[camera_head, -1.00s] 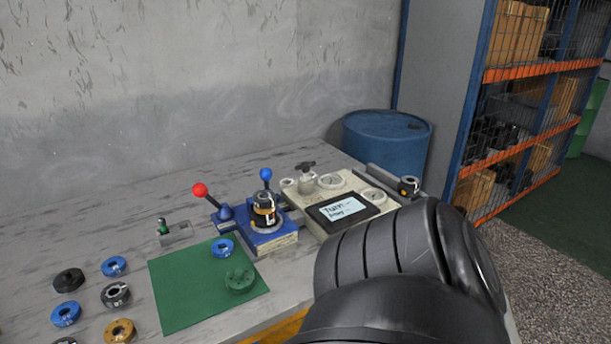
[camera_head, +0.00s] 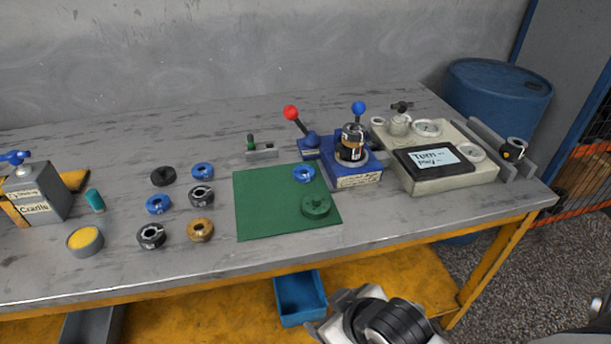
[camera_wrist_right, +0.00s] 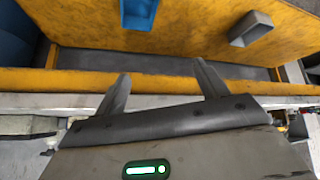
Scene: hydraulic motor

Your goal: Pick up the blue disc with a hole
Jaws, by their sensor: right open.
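Several blue discs with holes lie on the grey bench in the head view. One blue disc (camera_head: 304,174) is on the green mat (camera_head: 262,218). Two more, an upper blue disc (camera_head: 203,171) and a lower blue disc (camera_head: 158,204), lie among the parts left of the mat. My right gripper (camera_wrist_right: 162,84) is open and empty in the right wrist view. In the head view, my right arm and wrist are low at the bottom centre, in front of the bench and apart from the discs. My left gripper is not in view.
A green disc (camera_head: 316,206) lies on the mat. Black, grey and brown rings lie left of it. A blue fixture (camera_head: 352,176) with levers and a beige panel (camera_head: 447,172) stand at right. Below the bench is a yellow shelf (camera_head: 377,268) with a blue bin (camera_head: 299,298).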

